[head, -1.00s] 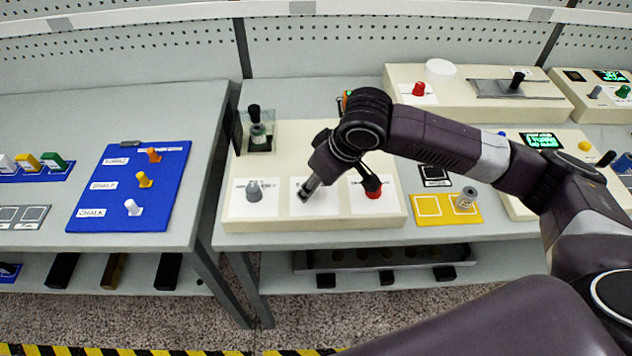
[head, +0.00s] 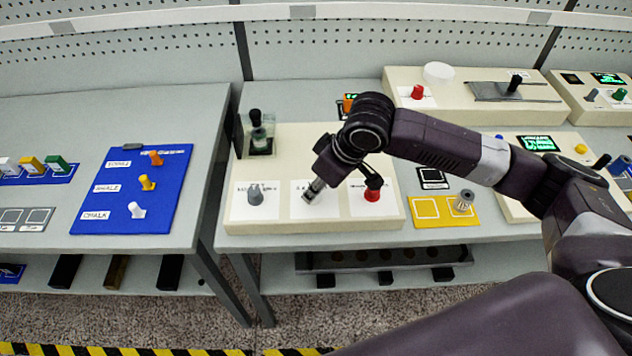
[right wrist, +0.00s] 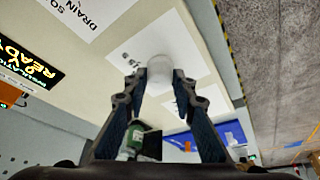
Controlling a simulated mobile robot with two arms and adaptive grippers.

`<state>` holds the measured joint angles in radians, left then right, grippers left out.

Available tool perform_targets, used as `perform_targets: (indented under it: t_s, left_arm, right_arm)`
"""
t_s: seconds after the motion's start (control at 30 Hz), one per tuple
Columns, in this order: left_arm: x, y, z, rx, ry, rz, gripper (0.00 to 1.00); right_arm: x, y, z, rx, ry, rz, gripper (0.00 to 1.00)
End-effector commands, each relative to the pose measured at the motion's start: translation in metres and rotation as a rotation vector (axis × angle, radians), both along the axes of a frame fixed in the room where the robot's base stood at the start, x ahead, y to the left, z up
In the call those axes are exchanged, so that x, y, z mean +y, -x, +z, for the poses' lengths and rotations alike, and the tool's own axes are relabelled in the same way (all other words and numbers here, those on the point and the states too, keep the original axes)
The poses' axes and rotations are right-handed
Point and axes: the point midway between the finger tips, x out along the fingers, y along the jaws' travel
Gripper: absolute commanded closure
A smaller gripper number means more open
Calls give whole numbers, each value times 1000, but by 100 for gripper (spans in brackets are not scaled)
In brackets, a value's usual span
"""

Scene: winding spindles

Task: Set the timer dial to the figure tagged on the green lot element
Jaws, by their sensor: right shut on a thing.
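My right gripper (head: 312,192) reaches down to the middle white panel of a cream control box (head: 240,222). In the right wrist view its fingers close around a pale round knob (right wrist: 160,72). The gripper hides most of this knob in the head view, and its figures are too blurred to read. A grey knob (head: 255,195) stands to its left and a red knob (head: 372,193) to its right. A green-banded piece (head: 258,138) stands in a holder at the box's back left. A green block (head: 55,163) lies on the left table; its tag is unreadable.
A blue board (head: 113,215) with orange, yellow and white pegs lies on the left table. A yellow two-square mat (head: 426,220) with a grey spool (head: 464,202) lies right of the box. A green-lit display (head: 537,143) stands further right. My arm crosses above the right bench.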

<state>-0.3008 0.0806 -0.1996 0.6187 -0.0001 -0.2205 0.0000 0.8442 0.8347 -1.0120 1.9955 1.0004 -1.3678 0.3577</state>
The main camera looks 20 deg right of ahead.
Motion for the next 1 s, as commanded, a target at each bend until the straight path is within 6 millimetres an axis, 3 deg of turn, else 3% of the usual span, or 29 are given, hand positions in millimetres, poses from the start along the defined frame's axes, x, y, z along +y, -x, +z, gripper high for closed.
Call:
perform_targets:
  t_s: [0.03, 0.2, 0.5, 1.0]
  left_arm:
    - [0, 0, 12, 0, 0, 0, 60]
    - [0, 0, 32, 0, 0, 0, 60]
    - [0, -1, 57, -1, 0, 0, 60]
    - [-1, -2, 59, -3, 2, 0, 60]
  right_arm:
    - [-1, 0, 6, 3, 0, 29, 100]
    - [-2, -1, 6, 4, -2, 175, 100]
    - [-2, -4, 5, 0, -2, 459, 100]
    - [-2, -7, 1, -1, -3, 936, 100]
